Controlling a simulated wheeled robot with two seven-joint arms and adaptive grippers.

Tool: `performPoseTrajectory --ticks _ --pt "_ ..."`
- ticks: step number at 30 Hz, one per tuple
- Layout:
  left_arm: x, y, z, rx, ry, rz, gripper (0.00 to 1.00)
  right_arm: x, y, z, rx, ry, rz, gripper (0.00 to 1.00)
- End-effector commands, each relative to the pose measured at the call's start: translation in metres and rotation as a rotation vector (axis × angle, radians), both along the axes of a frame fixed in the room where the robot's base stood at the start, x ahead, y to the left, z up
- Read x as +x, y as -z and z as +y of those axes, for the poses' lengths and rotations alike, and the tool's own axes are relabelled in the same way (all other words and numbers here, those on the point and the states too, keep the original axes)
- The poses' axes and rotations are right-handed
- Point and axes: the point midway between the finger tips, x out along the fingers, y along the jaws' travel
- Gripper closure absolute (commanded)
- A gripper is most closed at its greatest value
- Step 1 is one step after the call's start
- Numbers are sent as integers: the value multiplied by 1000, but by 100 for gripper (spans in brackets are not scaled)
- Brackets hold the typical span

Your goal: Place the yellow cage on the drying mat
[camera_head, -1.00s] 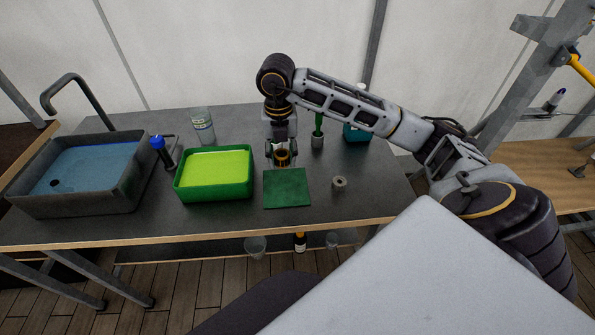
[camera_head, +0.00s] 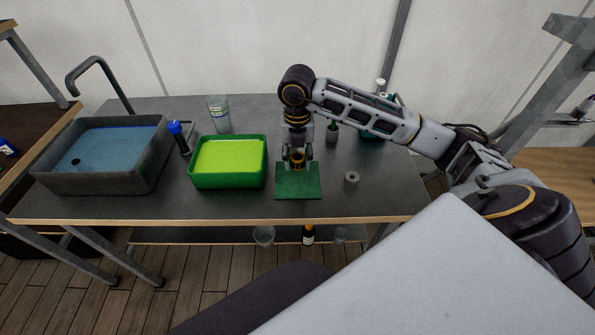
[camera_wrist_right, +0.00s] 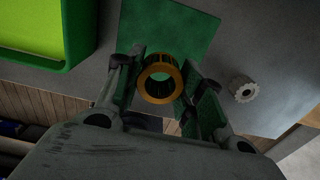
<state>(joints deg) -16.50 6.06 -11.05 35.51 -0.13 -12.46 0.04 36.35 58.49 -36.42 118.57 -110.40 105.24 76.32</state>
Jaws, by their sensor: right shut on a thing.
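The yellow cage (camera_head: 297,160) is a short ring-shaped piece with an open middle. It also shows in the right wrist view (camera_wrist_right: 161,68) between my fingers. My right gripper (camera_head: 296,163) is shut on it and holds it at the back edge of the drying mat; whether the cage touches the mat I cannot tell. The drying mat (camera_head: 298,186) is a flat dark green square near the table's front edge, and it also shows in the right wrist view (camera_wrist_right: 165,28). My left gripper is not in view.
A green tray (camera_head: 228,184) with bright yellow-green contents stands left of the mat. A small grey ring (camera_head: 351,179) lies to its right. A sink basin (camera_head: 145,178), a blue-topped bottle (camera_head: 179,137) and a clear bottle (camera_head: 219,115) stand further left and back.

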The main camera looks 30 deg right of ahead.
Motion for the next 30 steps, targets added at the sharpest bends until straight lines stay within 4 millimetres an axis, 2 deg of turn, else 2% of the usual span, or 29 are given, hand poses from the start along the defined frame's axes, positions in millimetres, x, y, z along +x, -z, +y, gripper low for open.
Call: performPoseTrajectory --ticks 6,19,30 --pt "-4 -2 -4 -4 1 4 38 0 19 0 -1 0 1 87" --pt "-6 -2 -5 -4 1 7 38 0 24 0 1 0 1 87" --pt "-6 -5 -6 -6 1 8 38 0 56 0 0 0 0 87"
